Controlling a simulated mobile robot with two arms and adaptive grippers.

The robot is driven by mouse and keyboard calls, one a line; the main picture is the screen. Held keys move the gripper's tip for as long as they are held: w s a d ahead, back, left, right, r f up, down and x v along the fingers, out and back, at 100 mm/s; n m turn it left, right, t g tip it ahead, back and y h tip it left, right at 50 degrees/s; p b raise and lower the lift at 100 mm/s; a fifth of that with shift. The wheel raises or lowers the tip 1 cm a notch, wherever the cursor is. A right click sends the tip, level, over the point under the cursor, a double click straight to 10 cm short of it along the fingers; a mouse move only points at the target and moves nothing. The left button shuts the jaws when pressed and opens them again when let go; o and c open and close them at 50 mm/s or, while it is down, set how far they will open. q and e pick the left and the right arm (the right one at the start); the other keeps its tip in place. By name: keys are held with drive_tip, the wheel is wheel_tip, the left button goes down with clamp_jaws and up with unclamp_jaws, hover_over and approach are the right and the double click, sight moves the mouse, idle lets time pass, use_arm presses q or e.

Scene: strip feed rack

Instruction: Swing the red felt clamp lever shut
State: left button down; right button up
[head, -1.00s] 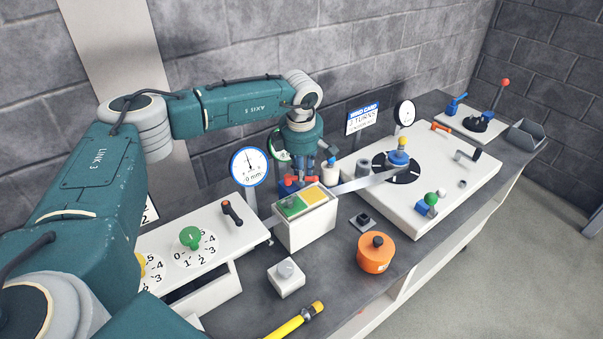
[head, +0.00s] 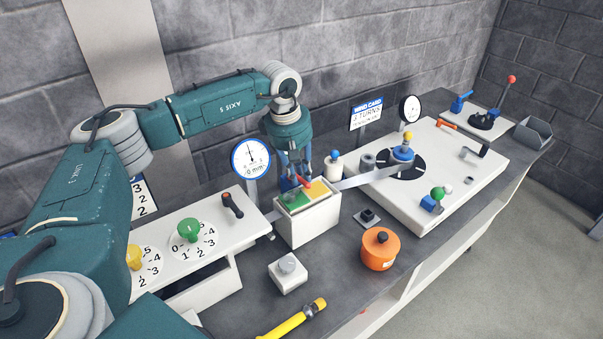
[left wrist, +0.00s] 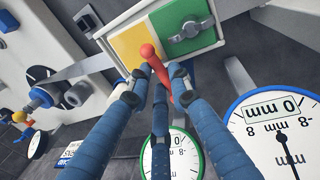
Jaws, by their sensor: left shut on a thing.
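The red clamp lever (head: 304,182) stands at the back of a small white box (head: 312,222) whose top has a green and a yellow pad. My left gripper (head: 295,172) comes down from above behind the box and is shut on the lever. In the left wrist view, the blue fingers (left wrist: 155,80) close around the red lever (left wrist: 148,52), and its rounded end sticks out over the yellow pad (left wrist: 142,44). The fingers hide part of the lever and its pivot. A metal strip (head: 362,178) runs from the box to the right. My right gripper is out of view.
A round 0 mm gauge (head: 251,160) stands just left of the gripper. A white bottle with a blue cap (head: 334,166) stands close to its right. An orange canister (head: 380,250) and a grey-knobbed white block (head: 288,272) sit in front. The wall is close behind.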

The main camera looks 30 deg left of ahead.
use_arm(q)
drive_tip(key=shift+r+m, duration=0.2)
drive_tip(key=shift+m, duration=0.1)
drive_tip(key=c, duration=1.6)
unclamp_jaws()
drive_tip(key=shift+a, duration=0.1)
drive_tip(key=shift+o, duration=0.2)
drive_tip(key=shift+s, duration=0.1)
drive_tip(key=shift+f, duration=0.1)
wheel_tip(320, 180, up, 12)
drive_tip(key=s, duration=0.2)
drive_tip(key=shift+a, duration=0.4)
drive_tip(key=shift+s, duration=0.1)
